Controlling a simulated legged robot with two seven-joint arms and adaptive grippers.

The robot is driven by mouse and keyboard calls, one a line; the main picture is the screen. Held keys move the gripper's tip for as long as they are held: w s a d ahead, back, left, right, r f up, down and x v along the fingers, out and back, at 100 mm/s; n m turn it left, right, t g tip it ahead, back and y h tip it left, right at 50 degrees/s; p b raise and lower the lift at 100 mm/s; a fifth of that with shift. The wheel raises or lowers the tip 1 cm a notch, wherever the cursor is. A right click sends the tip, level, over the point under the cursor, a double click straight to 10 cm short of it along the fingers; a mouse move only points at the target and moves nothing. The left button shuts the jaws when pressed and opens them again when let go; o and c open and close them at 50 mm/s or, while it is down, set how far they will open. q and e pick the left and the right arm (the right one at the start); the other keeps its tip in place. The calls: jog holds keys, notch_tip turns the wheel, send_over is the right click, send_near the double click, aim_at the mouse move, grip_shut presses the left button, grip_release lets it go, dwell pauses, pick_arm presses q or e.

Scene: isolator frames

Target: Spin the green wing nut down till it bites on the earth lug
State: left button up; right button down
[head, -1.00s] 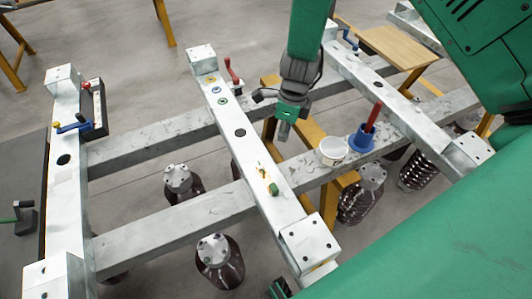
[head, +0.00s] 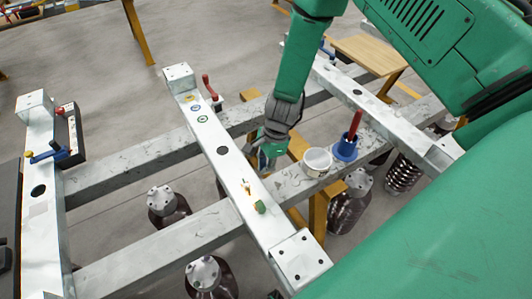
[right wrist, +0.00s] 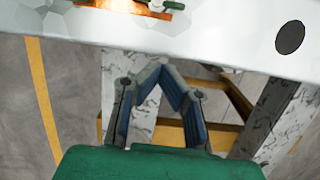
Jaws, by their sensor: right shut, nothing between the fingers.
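The green wing nut (head: 260,207) sits on top of the pale middle beam (head: 213,128), near its front end. The brassy earth lug (head: 247,188) is just behind it; whether they touch is too small to tell. My right gripper (head: 266,162) is beside the beam's right edge, behind and apart from the nut. In the right wrist view its fingertips (right wrist: 160,64) meet with nothing between them. My left gripper is not in view.
A white cup (head: 317,161) and a blue holder (head: 344,148) with a red-handled tool stand on the cross beam right of my gripper. A red lever (head: 209,86) rises at the middle beam's far end. Dark ribbed posts stand below the frame.

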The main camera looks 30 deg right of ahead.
aim_at(243, 179)
jog(key=shift+w+a+f+p, duration=0.1)
jog(key=shift+a+f+p, duration=0.15)
jog(key=shift+a, duration=0.95)
jog(key=shift+w+a+f+p, duration=0.1)
jog(key=shift+a+p, duration=0.1)
jog(key=shift+a, duration=1)
jog(key=shift+d, duration=0.2)
jog(key=shift+n, duration=0.4)
jog(key=shift+w+a+n+g, duration=0.1)
jog(key=shift+a+n+g, duration=0.2)
jog(key=shift+a+n, duration=0.5)
jog(key=shift+d+n, duration=0.2)
jog(key=shift+n, duration=0.1)
jog(key=n, duration=0.1)
jog(key=n+g, duration=0.1)
jog(key=n, duration=0.1)
jog(key=shift+w+a+f, duration=0.1)
jog(key=shift+w+a, duration=0.05)
jog(key=shift+a, duration=0.2)
jog(key=shift+a+n+g+h+b, duration=0.15)
jog(key=shift+n+b, duration=0.05)
jog(key=shift+n, duration=0.65)
jog(key=shift+a+n+g+h+b, duration=0.15)
jog(key=shift+n+b, duration=0.05)
jog(key=shift+n, duration=0.65)
